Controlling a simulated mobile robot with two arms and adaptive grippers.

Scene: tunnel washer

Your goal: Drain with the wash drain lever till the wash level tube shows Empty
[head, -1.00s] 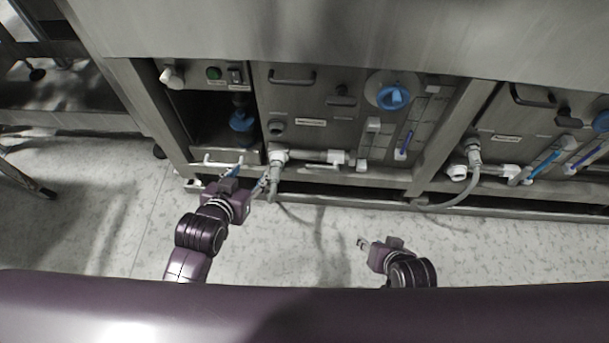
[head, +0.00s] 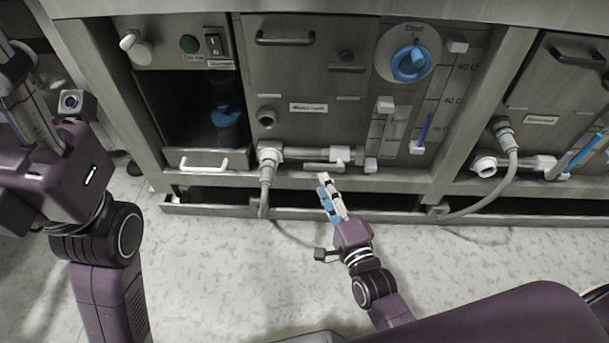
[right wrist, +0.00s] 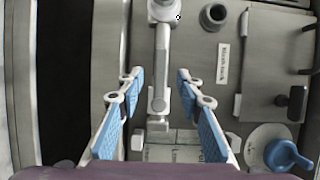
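The wash drain pipe (head: 300,153) runs low across the middle panel, with a short pale bar that looks like the drain lever (head: 323,167) just under its right part. The wash level tube (head: 378,136) stands upright to the right; no blue column shows in it, and its marks are too small to read. My right gripper (head: 328,190) is just below the lever. In the right wrist view its blue-padded fingers (right wrist: 158,80) are apart, with the pipe and lever between them in the picture; contact cannot be told. My left gripper (head: 22,85) is at the left edge, partly cut off.
A blue round dial (head: 411,62) and a thermometer-like tube with blue (head: 424,128) are right of the level tube. A grey hose (head: 265,190) hangs from the pipe's left end. An open bay (head: 190,100) is at left. The floor in front is clear.

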